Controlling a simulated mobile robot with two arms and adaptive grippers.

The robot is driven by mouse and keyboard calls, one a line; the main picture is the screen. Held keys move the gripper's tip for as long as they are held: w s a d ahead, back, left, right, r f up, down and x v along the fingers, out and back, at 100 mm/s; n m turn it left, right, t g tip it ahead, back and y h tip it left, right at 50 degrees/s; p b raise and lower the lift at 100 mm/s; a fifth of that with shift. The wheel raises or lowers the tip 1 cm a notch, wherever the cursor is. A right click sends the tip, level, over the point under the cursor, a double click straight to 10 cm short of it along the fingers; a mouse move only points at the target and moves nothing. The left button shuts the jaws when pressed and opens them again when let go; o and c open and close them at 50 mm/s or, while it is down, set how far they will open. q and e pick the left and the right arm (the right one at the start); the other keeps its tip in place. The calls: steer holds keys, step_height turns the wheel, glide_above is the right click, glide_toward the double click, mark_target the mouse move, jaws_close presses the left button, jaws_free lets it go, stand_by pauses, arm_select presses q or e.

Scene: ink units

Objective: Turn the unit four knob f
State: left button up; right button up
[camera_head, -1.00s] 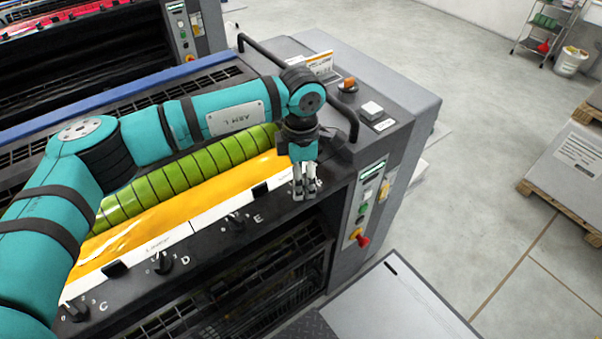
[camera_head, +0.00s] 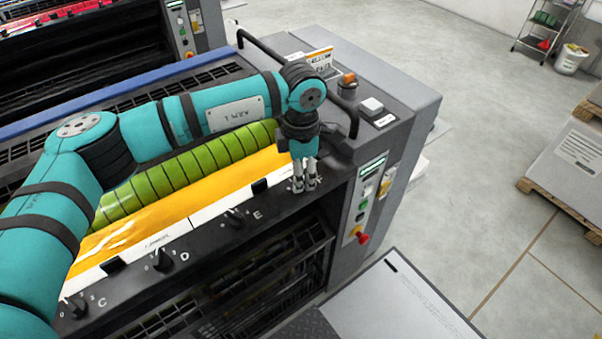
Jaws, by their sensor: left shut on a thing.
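My left gripper (camera_head: 305,186) points down at the right end of the black knob panel (camera_head: 208,247), where knob F sits in the row. It is shut on knob F, which the fingers hide almost wholly; its letter cannot be read clearly. Black knob E (camera_head: 236,218), knob D (camera_head: 163,261) and knob C (camera_head: 76,308) stand along the panel to the left, with white letters beside them. My right gripper is not in view.
Yellow ink and a green ribbed roller (camera_head: 185,172) lie behind the panel. A black rail handle (camera_head: 352,118) rises close to the right of my gripper. A side control panel has a red knob (camera_head: 362,238). Open floor lies to the right.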

arm_select(q)
steer(key=n+b, duration=0.4)
steer(key=b, duration=0.1)
steer(key=shift+f+n, duration=0.2)
steer(key=shift+n, duration=0.1)
steer(key=n+b, duration=0.3)
steer(key=shift+r, duration=0.15)
steer(key=shift+r+n+b, duration=0.1)
steer(key=shift+n+b, duration=0.35)
steer(key=shift+n, duration=0.45)
steer(key=o, duration=1.1)
steer(key=shift+o, duration=0.2)
step_height(320, 180, up, 12)
